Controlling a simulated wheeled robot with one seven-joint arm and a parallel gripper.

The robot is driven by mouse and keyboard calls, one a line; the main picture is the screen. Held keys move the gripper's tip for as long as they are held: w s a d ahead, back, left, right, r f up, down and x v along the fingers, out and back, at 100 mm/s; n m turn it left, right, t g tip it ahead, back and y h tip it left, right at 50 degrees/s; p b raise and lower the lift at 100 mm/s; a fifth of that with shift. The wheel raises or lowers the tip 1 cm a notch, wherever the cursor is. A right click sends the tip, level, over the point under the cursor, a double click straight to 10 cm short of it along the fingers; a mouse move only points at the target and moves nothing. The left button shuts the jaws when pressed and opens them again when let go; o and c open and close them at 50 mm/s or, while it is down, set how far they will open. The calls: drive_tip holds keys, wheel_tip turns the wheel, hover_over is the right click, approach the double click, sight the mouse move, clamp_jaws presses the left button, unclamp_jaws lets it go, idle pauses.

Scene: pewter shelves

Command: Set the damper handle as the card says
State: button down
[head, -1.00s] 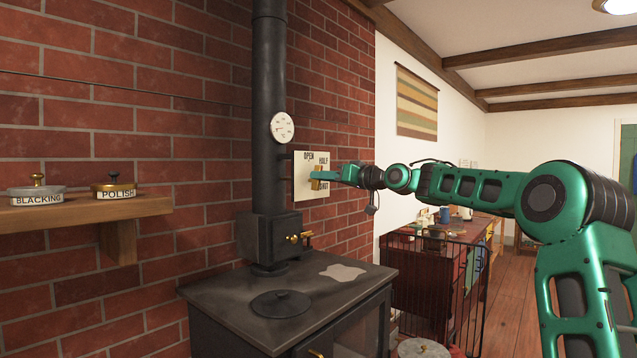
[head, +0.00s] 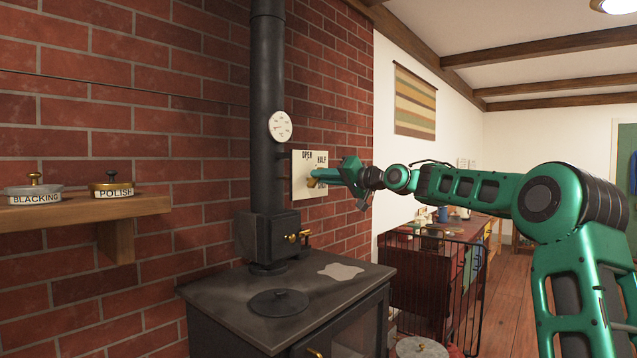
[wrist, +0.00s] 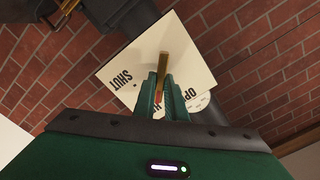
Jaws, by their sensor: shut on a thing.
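The damper plate (head: 300,190) is a cream square by the black stove pipe, with OPEN and HALF readable in the head view. In the wrist view the plate (wrist: 195,60) shows SHUT at left and part of OPEN at right; the label between them is mostly hidden by my fingers. The brass damper handle (head: 311,182) also shows in the wrist view (wrist: 163,68), running down between my fingertips toward that covered label. My gripper (wrist: 160,95) is shut on the handle. Its exact setting is hard to tell. No readable instruction card is in view.
The black stove (head: 225,298) stands below, with a round lid (head: 278,302) on top. The flue pipe (head: 268,100) with a dial gauge (head: 280,126) is left of my gripper. A wooden shelf (head: 75,213) with two labelled tins is at left.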

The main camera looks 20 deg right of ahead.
drive_tip(key=shift+d+f, duration=0.15)
drive_tip(key=shift+d, duration=0.05)
drive_tip(key=c, duration=1.8)
unclamp_jaws()
drive_tip(key=shift+c, duration=0.2)
drive_tip(key=shift+o, duration=0.2)
drive_tip(key=v, duration=1)
drive_tip(key=shift+s+d, duration=0.2)
